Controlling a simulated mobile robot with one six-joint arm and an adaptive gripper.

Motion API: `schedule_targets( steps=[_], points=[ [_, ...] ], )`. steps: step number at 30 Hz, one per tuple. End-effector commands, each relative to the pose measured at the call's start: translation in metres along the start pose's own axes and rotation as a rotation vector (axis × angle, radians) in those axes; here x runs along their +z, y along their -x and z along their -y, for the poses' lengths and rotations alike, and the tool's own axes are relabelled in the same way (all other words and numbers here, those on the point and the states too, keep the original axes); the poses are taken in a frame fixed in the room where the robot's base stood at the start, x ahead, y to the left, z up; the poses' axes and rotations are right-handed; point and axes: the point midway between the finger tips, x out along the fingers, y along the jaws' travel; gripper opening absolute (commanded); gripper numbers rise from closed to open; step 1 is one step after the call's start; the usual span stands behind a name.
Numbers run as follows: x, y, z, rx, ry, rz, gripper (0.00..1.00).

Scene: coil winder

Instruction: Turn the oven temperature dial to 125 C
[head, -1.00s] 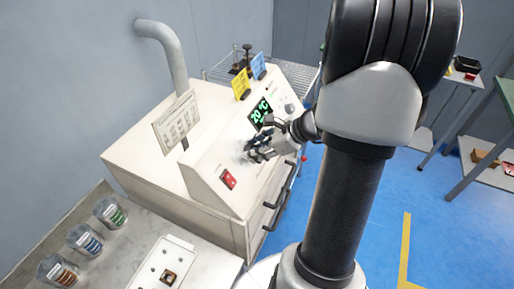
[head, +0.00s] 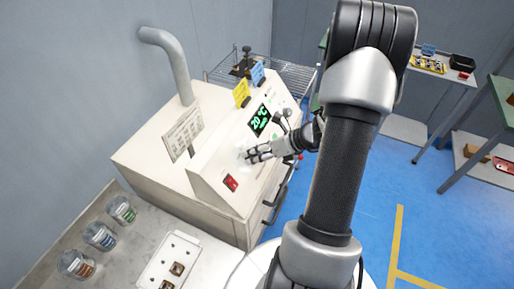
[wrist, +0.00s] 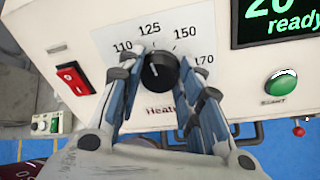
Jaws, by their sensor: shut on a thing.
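The black temperature dial (wrist: 161,73) is on the oven's sloped front panel, above the word "Heat". Its scale (wrist: 168,34) reads 110, 125, 150 and 170. The dial's pale mark points up and slightly left, close to 125; I cannot tell whether exactly on it. My gripper (wrist: 164,86) is shut on the dial, one finger on each side. In the head view my gripper (head: 252,155) is at the panel and hides the dial. The oven (head: 150,167) is a cream-coloured box.
A green display (head: 260,120) reads 20 °C. A red switch (wrist: 74,79) is left of the dial and a green start button (wrist: 282,84) right of it. Jars (head: 100,236) stand on the left bench.

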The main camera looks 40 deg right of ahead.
Motion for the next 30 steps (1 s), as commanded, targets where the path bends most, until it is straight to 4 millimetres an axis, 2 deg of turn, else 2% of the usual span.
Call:
schedule_targets(
  steps=[9,23,24,30],
  points=[
    [0.0005,0.0004,0.0005,0.01,-0.095,0.008,0.09],
    [-0.0001,-0.0001,0.0009,0.011,-0.106,0.008,0.09],
    [-0.0001,-0.0001,0.0009,0.011,-0.106,0.008,0.36],
    [-0.0001,-0.0001,0.0008,0.011,-0.105,0.008,0.49]
  ],
)
